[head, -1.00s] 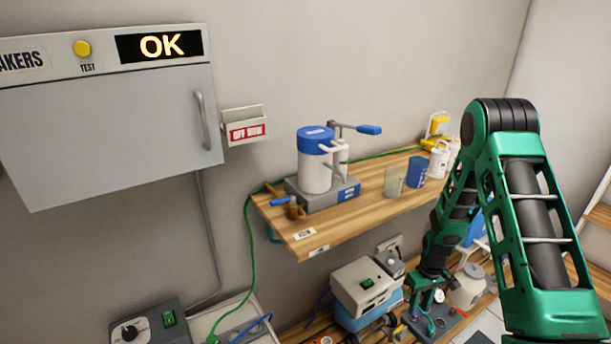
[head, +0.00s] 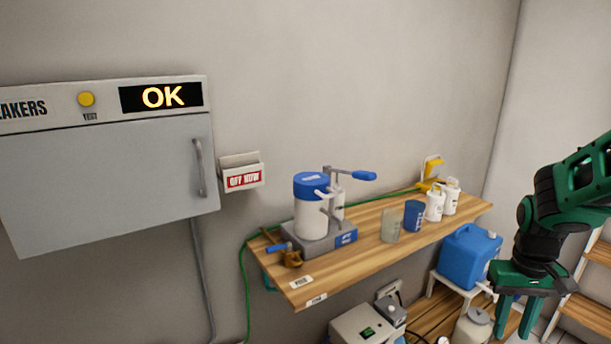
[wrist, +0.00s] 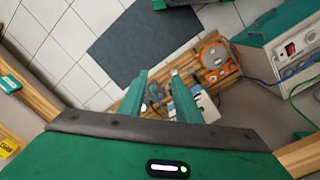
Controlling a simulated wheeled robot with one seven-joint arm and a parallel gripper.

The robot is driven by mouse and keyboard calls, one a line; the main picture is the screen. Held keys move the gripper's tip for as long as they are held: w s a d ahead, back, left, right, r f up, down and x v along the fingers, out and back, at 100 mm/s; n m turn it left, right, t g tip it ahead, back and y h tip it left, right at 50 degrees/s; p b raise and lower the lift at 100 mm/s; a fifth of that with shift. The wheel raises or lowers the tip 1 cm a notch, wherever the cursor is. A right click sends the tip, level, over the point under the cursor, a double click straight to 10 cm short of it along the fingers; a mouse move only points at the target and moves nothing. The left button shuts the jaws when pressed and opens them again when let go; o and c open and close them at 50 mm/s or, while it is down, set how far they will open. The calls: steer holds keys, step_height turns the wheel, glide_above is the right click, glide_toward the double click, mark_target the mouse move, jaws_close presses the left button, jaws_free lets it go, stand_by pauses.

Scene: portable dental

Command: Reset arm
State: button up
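My gripper (head: 516,316) is at the right of the head view, pointing down, in front of the blue jerrycan and the shelving. Its two green fingers stand apart with nothing between them. In the wrist view my gripper (wrist: 160,78) also shows spread fingers, with the floor and low equipment far below. My green arm comes in from the right edge of the head view.
A wooden shelf (head: 300,284) on the wall holds a blue-and-white device (head: 311,205), cups and white bottles. A grey breaker cabinet (head: 110,185) reads OK. A blue jerrycan (head: 467,257) stands below the shelf. A dark mat (wrist: 145,40) lies on the tiled floor.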

steer(key=s+a+r+m, duration=0.1)
steer(key=s+r, duration=0.2)
steer(key=s, duration=0.5)
steer(key=s+a+r+m, duration=0.1)
steer(key=s+r+m, duration=0.1)
steer(key=s, duration=0.6)
steer(key=shift+a+r+y, duration=0.3)
steer(key=shift+r+y, duration=0.1)
steer(key=shift+r, duration=0.35)
steer(key=shift+w, duration=0.2)
steer(key=shift+w+f, duration=0.25)
steer(key=shift+w, duration=0.25)
